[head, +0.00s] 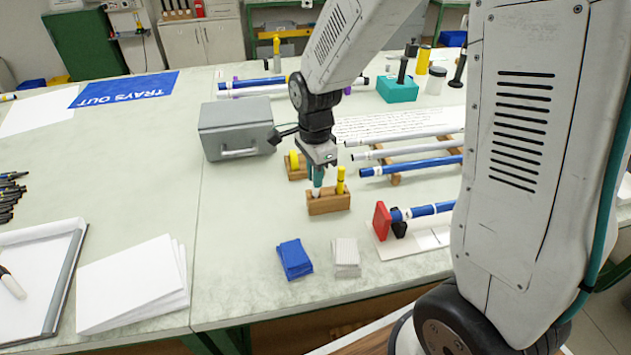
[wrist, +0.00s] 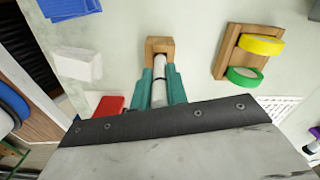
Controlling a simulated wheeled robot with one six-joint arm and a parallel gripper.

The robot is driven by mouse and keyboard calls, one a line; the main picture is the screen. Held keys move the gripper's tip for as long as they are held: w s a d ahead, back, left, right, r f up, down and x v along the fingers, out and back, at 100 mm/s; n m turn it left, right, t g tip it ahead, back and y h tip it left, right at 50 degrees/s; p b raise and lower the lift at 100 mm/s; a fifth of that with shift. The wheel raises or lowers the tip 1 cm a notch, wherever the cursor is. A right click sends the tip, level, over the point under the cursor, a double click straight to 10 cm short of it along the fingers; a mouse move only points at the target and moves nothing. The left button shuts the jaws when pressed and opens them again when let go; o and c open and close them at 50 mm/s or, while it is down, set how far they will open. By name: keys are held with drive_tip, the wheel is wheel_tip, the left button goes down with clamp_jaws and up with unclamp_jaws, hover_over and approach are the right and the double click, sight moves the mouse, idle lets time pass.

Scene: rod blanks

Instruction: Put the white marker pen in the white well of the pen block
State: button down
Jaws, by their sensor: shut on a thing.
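The white marker pen (wrist: 159,68) is between the teal fingers of my gripper (wrist: 160,88), which is shut on it. In the head view my gripper (head: 317,178) is directly over the left part of the wooden pen block (head: 329,204), and the pen's white lower end (head: 316,192) meets the block's top there. Whether it is inside a well cannot be told. A yellow pen (head: 340,181) stands upright at the block's right side. In the wrist view one end of the block (wrist: 160,44) shows beyond the pen; the rest is hidden by my gripper.
A wooden holder with yellow and green tape rolls (wrist: 248,58) stands close behind the block. A grey metal box (head: 236,130) is at the back left. Blue cloths (head: 294,258) and white cloths (head: 346,257) lie in front. Rods on a rack (head: 410,167) lie to the right.

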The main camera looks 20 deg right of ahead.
drive_tip(key=shift+f, duration=1.25)
drive_tip(key=shift+f, duration=0.15)
drive_tip(key=c, duration=1.4)
unclamp_jaws()
wheel_tip(320, 180, up, 12)
drive_tip(key=shift+s+r, duration=0.1)
drive_tip(key=shift+r, duration=0.15)
drive_tip(key=s+d+r+n, duration=0.1)
drive_tip(key=s+r+n, duration=0.1)
drive_tip(key=s+n, duration=0.3)
drive_tip(key=s+d+r+n, duration=0.1)
drive_tip(key=s+r+n, duration=0.2)
drive_tip(key=s+n, duration=0.3)
drive_tip(key=s+d+r+n+t, duration=0.1)
drive_tip(key=s+r+n, duration=0.2)
drive_tip(key=s, duration=1)
drive_tip(key=shift+d+r+n, duration=0.1)
drive_tip(key=shift+d+n, duration=0.1)
drive_tip(key=shift+n, duration=1.4)
